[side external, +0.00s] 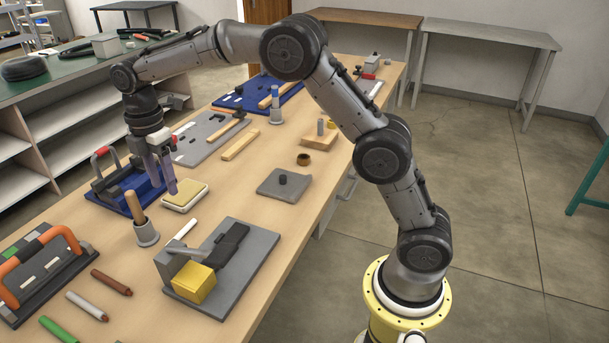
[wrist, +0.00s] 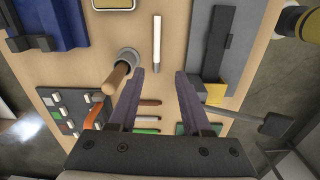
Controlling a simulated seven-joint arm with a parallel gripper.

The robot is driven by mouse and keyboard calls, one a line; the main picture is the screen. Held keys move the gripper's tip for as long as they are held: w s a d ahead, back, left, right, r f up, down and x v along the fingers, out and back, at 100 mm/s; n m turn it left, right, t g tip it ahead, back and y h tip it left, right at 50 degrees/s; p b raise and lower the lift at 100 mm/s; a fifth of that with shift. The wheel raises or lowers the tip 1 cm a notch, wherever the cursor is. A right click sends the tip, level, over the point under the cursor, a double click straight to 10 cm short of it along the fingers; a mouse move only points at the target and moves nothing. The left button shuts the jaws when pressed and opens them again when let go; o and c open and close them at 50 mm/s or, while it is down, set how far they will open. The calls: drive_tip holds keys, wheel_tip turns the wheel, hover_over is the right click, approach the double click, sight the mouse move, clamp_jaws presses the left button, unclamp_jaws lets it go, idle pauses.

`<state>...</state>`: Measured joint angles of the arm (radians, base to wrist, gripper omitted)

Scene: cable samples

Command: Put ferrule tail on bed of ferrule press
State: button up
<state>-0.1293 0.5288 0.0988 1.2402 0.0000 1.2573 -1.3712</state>
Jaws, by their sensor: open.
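My gripper (side external: 168,188) hangs open and empty above the bench, near the cream pad; its spread fingers also show in the wrist view (wrist: 160,73). A white stick (side external: 181,229), perhaps the ferrule tail, lies on the bench; in the wrist view (wrist: 156,43) it is beyond the fingertips and has a darker end. A grey-based device with a black bar and yellow block (side external: 195,284) may be the ferrule press; its base shows in the wrist view (wrist: 243,45). Brown (side external: 111,282), whitish (side external: 87,306) and green (side external: 53,329) pieces lie nearer the front. No labels confirm names.
A grey cup (side external: 146,235) holding a wooden handle stands close to my gripper. The cream pad (side external: 185,196), a blue device (side external: 120,187) and an orange-handled device (side external: 40,265) are nearby. Some bench between is clear.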

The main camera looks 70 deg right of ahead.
drive_tip(key=s+d+r+m+t, duration=0.1)
drive_tip(key=s+d+r+m, duration=0.25)
drive_tip(key=s+r, duration=0.4)
drive_tip(key=s+d+m+t, duration=0.1)
drive_tip(key=s+m, duration=0.5)
drive_tip(key=s, duration=0.7)
drive_tip(key=s+d+f+m+t, duration=0.1)
drive_tip(key=s+d+m+t, duration=0.1)
drive_tip(key=s+m, duration=0.5)
drive_tip(key=s+t, duration=0.1)
drive_tip(key=s, duration=0.5)
drive_tip(key=shift+s, duration=0.25)
drive_tip(key=shift+o, duration=0.5)
drive_tip(key=shift+s+f+m, duration=0.35)
drive_tip(key=shift+f, duration=0.05)
